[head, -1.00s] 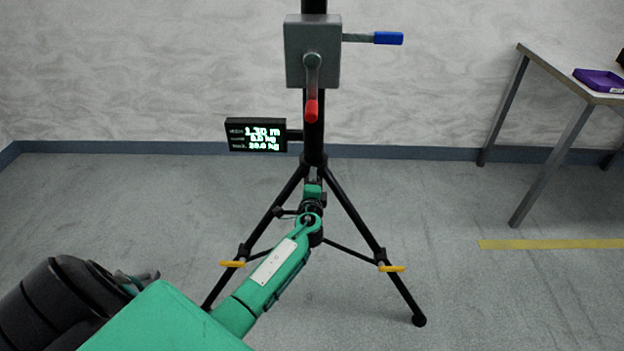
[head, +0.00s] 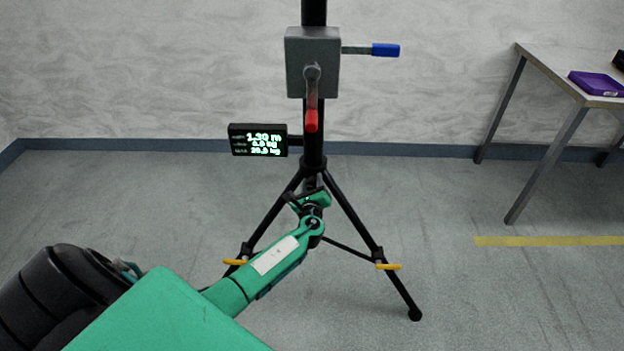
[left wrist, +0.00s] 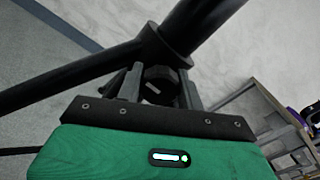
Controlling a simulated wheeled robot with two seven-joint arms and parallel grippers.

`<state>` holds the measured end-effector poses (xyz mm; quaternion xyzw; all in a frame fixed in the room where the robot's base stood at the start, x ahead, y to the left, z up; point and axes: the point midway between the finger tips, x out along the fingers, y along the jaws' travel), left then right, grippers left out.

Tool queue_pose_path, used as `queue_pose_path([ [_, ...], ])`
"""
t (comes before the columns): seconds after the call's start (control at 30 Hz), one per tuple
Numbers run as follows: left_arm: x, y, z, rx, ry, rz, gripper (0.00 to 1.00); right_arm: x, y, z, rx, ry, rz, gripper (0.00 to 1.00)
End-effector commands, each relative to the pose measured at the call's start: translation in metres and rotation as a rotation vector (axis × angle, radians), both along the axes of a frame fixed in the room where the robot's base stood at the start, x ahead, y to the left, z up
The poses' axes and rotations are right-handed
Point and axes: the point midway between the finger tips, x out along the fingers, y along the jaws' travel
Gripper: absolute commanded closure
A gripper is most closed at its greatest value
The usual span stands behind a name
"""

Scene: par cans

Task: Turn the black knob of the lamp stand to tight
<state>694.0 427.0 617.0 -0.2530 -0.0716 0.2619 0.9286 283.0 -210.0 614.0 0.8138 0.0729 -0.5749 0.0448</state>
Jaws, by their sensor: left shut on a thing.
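The lamp stand (head: 314,146) is a black pole on tripod legs, with a grey winch box (head: 312,62) on it. My left arm reaches in from the lower left to the stand just below the leg collar. My left gripper (head: 311,186) is at the pole there, tilted in the picture. In the left wrist view my gripper's two fingers (left wrist: 160,86) are shut on the black knob (left wrist: 161,82), one on each side, under the collar. A pale mark shows on the knob's face. In the head view the gripper hides the knob. My right gripper is not in view.
The winch has a red-gripped crank (head: 311,121) and a blue-gripped handle (head: 385,50). A small display (head: 258,140) reads 1.30 m on its top line. Yellow levers (head: 387,267) sit on the legs. A table (head: 560,68) with a purple tray (head: 596,84) stands at right.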

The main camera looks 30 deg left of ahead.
Motion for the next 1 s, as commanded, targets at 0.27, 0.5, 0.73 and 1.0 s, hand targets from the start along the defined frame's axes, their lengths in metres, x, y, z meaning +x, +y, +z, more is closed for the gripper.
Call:
queue_pose_path([
  [0.27, 0.0, -0.001, 0.002, 0.226, 0.142, -0.002, 0.85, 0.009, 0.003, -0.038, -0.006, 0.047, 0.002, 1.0],
  [0.5, 0.0, -0.002, 0.001, 0.42, 0.262, -0.003, 0.85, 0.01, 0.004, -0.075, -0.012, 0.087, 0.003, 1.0],
  [0.73, 0.0, -0.002, 0.001, 0.605, 0.375, -0.003, 0.85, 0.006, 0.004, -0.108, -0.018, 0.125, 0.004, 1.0],
  [1.0, 0.0, -0.002, 0.0, 0.799, 0.495, -0.003, 0.85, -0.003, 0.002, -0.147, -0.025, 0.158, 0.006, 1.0],
])
